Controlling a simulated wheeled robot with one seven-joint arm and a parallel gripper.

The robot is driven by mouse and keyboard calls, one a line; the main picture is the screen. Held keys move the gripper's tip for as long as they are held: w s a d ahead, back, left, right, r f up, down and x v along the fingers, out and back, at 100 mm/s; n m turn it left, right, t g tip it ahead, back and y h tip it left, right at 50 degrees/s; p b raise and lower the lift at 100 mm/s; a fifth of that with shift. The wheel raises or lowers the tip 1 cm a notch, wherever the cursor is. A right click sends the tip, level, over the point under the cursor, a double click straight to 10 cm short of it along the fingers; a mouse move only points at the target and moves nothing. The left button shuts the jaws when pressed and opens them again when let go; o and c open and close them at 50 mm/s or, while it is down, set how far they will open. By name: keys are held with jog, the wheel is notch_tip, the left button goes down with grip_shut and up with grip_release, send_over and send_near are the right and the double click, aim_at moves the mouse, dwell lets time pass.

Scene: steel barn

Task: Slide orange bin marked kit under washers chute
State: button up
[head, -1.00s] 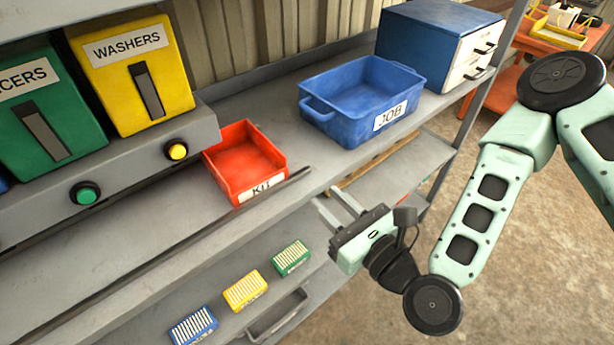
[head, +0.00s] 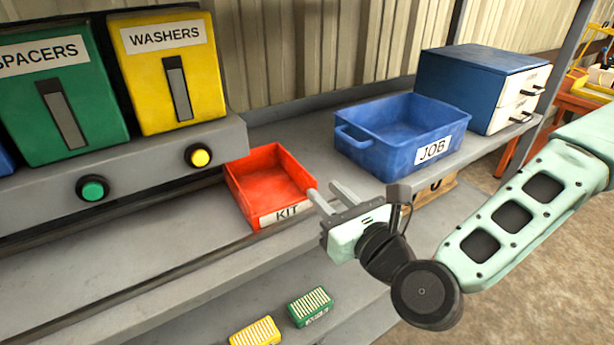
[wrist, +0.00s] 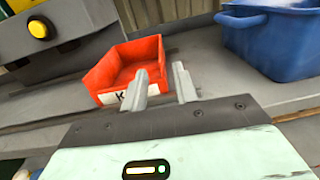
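The red-orange bin (head: 270,180) labelled KIT sits on the shelf, empty, to the right of the dispenser ledge. The yellow dispenser (head: 168,72) marked WASHERS stands up and left of it, with a dark vertical slot and a yellow button (head: 200,157) below. My gripper (head: 329,196) is open and empty at the bin's front right corner; whether a finger touches it I cannot tell. In the wrist view the fingers (wrist: 160,88) stand apart in front of the bin (wrist: 125,62), the left one overlapping its label.
A blue bin (head: 400,135) labelled JOB stands right of the kit bin, with a blue drawer cabinet (head: 470,85) beyond. A green dispenser (head: 62,90) marked SPACERS is at left. The shelf below the ledge is clear. Small yellow and green boxes (head: 309,306) lie on the lower shelf.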

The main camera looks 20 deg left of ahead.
aim_at(307, 172)
jog(key=p+x, duration=0.1)
jog(key=x, duration=0.6)
jog(key=shift+w+a+f, duration=0.1)
jog(key=shift+w+a, duration=0.1)
jog(key=shift+a, duration=0.05)
grip_shut()
